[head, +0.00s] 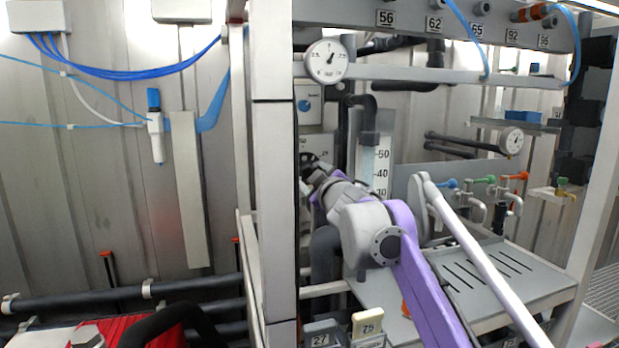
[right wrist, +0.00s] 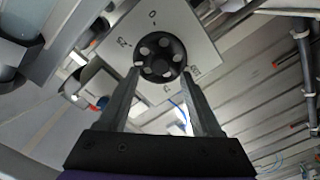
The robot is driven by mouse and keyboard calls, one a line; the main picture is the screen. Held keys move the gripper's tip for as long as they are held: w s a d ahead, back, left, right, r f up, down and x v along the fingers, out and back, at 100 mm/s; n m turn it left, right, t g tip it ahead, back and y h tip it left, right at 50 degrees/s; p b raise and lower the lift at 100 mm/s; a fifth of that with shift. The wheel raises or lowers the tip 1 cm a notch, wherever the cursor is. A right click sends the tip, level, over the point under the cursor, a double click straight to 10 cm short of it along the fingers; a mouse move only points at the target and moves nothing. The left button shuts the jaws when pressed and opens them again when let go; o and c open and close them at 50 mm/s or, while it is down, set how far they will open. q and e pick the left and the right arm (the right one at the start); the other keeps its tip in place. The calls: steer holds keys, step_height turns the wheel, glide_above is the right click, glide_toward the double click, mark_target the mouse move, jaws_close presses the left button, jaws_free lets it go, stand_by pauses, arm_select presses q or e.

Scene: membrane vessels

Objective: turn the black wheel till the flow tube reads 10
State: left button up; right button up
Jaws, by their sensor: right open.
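The black wheel (right wrist: 161,57) is a round knob with several pale holes, on a pale plate with dial marks in the right wrist view. My right gripper (right wrist: 161,76) is open, with its fingertips on either side of the wheel's near edge; whether they touch it I cannot tell. In the head view the wheel (head: 309,161) is mostly covered by my right gripper (head: 317,174). The flow tube (head: 369,161) stands just right of it, with marks 50, 40 and 30 showing. Its lower part is hidden behind my right arm, and I cannot make out its level.
A round gauge (head: 327,61) hangs above the wheel. A white post (head: 273,170) stands close left of it. A thick black pipe (head: 325,265) runs below. Small coloured valves (head: 485,180) and a slotted grey panel (head: 500,275) lie to the right.

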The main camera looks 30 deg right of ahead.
arm_select(q)
steer(key=shift+s+f+b, duration=0.3)
steer(key=shift+f+b, duration=0.05)
steer(key=shift+f, duration=0.25)
steer(key=shift+s+f+b, duration=0.3)
steer(key=shift+f, duration=0.3)
arm_select(e)
steer(key=v, duration=0.7)
steer(key=shift+s, duration=0.2)
